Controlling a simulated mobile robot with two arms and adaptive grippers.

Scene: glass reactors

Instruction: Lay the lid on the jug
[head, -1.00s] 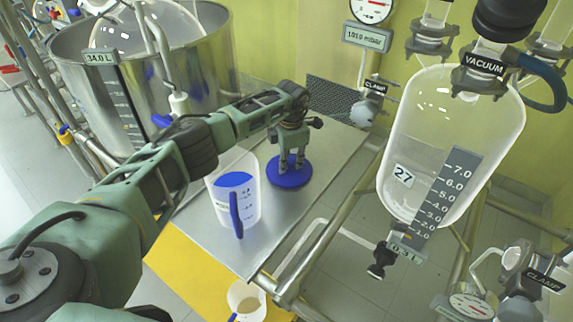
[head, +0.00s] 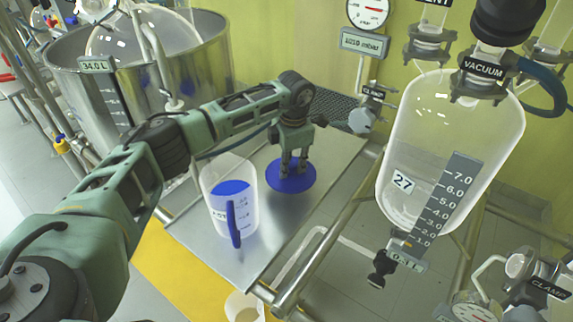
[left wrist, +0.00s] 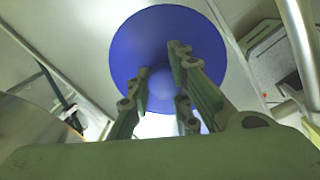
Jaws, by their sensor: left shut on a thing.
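The jug (head: 216,211) is a clear, graduated vessel with a blue handle and blue contents showing inside. It stands upright on the metal table, left of the lid. The lid (head: 272,180) is a round blue disc with a knob. My left gripper (head: 292,165) is shut on the lid's knob from above, right of the jug and apart from it. In the left wrist view the lid (left wrist: 150,32) fills the upper middle, with the fingers (left wrist: 158,75) around its knob. Whether the lid clears the table is hard to tell. My right gripper is not in view.
The metal table (head: 243,268) is bare around the jug and lid. A steel vessel (head: 205,70) stands behind my left arm. A glass reactor (head: 440,130) hangs at the right beside a pipe frame (head: 325,250). A small beaker (head: 243,306) is below the table's front edge.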

